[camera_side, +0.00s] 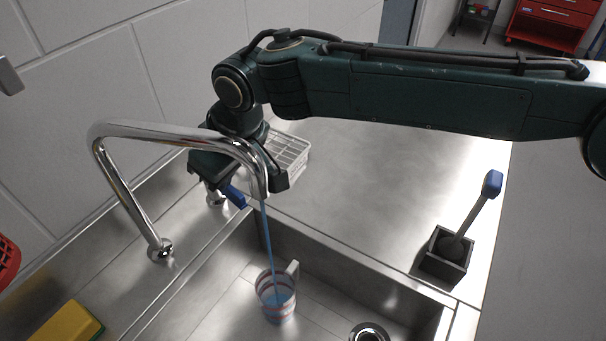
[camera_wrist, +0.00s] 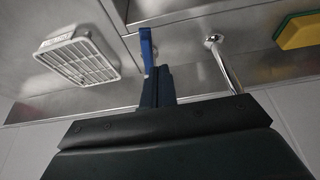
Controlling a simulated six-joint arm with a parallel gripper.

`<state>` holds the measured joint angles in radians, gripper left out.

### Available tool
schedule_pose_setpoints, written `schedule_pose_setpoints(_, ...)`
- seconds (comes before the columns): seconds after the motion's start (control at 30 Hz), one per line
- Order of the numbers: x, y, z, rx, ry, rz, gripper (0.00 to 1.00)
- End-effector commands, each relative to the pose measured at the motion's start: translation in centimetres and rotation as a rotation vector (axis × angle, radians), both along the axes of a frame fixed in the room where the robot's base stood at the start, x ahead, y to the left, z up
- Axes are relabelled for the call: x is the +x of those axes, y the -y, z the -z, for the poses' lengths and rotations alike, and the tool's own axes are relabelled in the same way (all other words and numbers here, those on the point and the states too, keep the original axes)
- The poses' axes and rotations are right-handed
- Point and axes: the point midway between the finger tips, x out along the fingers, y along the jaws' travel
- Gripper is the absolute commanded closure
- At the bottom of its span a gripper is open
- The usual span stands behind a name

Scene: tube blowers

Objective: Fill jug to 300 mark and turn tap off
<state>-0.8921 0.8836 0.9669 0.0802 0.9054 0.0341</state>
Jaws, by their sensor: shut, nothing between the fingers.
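The jug (camera_side: 288,306), clear with red markings and a pale handle, stands upright in the sink. A blue water stream (camera_side: 268,235) falls from the chrome spout (camera_side: 184,133) into it. The jug holds blue water, but I cannot read its level against the marks. The tap's blue lever (camera_side: 236,197) sits on a metal stem (camera_side: 214,198) behind the sink; the lever also shows in the wrist view (camera_wrist: 147,48). My gripper (camera_wrist: 159,80) is shut and empty, close beside the lever. I cannot tell whether it touches it. The spout partly covers my gripper in the side view.
A white slotted crate (camera_side: 289,152) stands on the counter behind my gripper. A brush in a dark square holder (camera_side: 443,265) stands right of the sink. A yellow sponge (camera_side: 64,326) lies front left. The sink drain (camera_side: 369,332) is right of the jug. The right counter is mostly clear.

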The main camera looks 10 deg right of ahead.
Motion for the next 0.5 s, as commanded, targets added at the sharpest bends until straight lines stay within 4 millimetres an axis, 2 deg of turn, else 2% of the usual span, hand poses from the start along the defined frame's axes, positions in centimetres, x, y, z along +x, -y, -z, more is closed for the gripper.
schedule_pose_setpoints(0.03,-1.12,-1.54,-0.23,0.020,0.004,-0.004,1.00)
schedule_pose_setpoints(0.1,-1.31,-1.86,-0.30,0.023,0.006,-0.005,1.00)
schedule_pose_setpoints(0.5,-1.40,-2.08,-0.27,0.026,0.006,-0.008,1.00)
